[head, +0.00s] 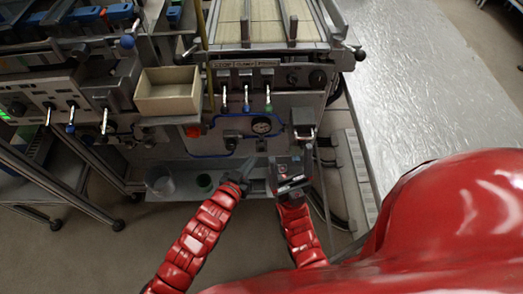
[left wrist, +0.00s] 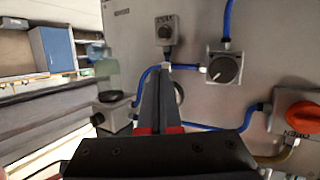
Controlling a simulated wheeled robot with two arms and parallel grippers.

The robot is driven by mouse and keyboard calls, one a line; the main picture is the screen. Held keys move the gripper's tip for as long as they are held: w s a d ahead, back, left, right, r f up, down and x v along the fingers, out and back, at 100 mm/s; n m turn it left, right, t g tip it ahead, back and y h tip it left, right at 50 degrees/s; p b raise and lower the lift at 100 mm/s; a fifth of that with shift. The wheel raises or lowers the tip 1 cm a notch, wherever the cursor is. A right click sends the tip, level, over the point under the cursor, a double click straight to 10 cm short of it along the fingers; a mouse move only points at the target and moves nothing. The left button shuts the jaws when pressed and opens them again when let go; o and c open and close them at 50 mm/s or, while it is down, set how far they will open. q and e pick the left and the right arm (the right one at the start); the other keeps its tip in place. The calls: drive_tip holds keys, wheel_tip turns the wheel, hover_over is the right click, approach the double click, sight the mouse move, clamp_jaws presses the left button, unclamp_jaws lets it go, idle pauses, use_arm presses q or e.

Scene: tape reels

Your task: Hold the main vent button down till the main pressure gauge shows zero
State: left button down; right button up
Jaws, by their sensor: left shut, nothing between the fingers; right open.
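The pressure gauge (head: 262,126), a small round dial, sits on the grey front panel. In the left wrist view the gauge (left wrist: 180,92) is mostly hidden behind my fingers. A small grey box with a dark round button (left wrist: 166,33) and an unclear label is just past my fingertips. My left gripper (head: 245,168) is shut and empty, below the gauge, pointing at the panel; in the left wrist view its fingertips (left wrist: 165,70) show near the button box. I cannot tell contact. The gauge needle is unreadable. My right gripper (head: 290,182) is open and empty, right of the left one.
A grey box with a pointer knob (left wrist: 223,68) and an orange-red knob (left wrist: 302,114) are beside the gauge, joined by blue hose. A black-capped grey fitting (left wrist: 112,98) sticks out nearby. Toggle levers (head: 246,98) and an open bin (head: 168,98) are above. A shelf lies below.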

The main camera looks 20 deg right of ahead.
sight(262, 150)
use_arm(q)
drive_tip(key=s+d+f+m+g+y, duration=0.1)
drive_tip(key=s+d+f+g+y, duration=0.1)
drive_tip(key=s+f, duration=0.3)
drive_tip(key=shift+f+g, duration=0.45)
drive_tip(key=shift+g, duration=0.15)
drive_tip(key=w+d+b, duration=0.1)
drive_tip(key=w+d, duration=0.1)
drive_tip(key=w, duration=0.6)
drive_tip(key=shift+w+d, duration=0.2)
drive_tip(key=shift+w, duration=0.05)
idle(0.9)
idle(0.6)
